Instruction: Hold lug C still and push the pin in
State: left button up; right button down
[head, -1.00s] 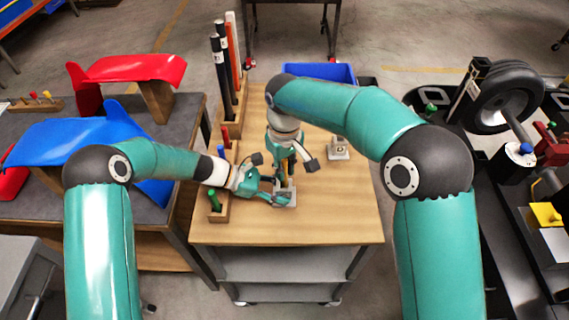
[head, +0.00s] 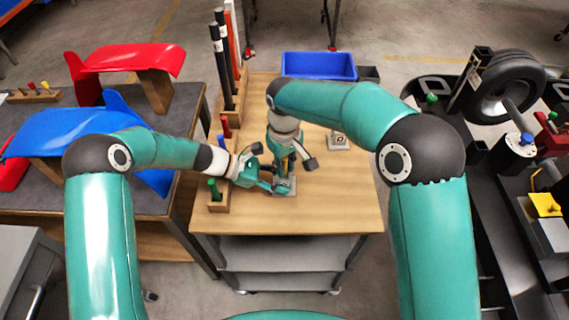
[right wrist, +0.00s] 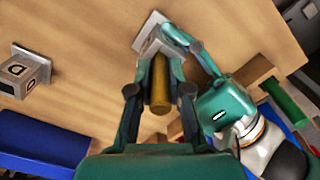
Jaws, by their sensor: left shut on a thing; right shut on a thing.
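Lug C is a small light grey block on a square plate (head: 287,188) on the wooden table top, near its front; its letter is hidden. My left gripper (head: 272,186) is shut on it from the left. In the right wrist view, the left gripper's fingers (right wrist: 180,38) are at the lug's plate (right wrist: 147,34). My right gripper (right wrist: 160,72) is shut on a brass pin (right wrist: 159,88), pointing down over the lug. I cannot tell how deep the pin sits. In the head view the right gripper (head: 285,168) hides the pin.
Another lug (head: 339,141) stands to the right on the table. A blue bin (head: 318,66) is at the back. A wooden holder with a green handle (head: 214,188) stands left of my left gripper. The table's front right is clear.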

jog(key=c, duration=1)
grip_release()
jog(key=shift+r, duration=0.1)
notch_tip(320, 180, up, 12)
jog(key=shift+f, duration=0.1)
pick_arm(q)
jog(key=o, duration=1.2)
jog(key=shift+c, duration=0.2)
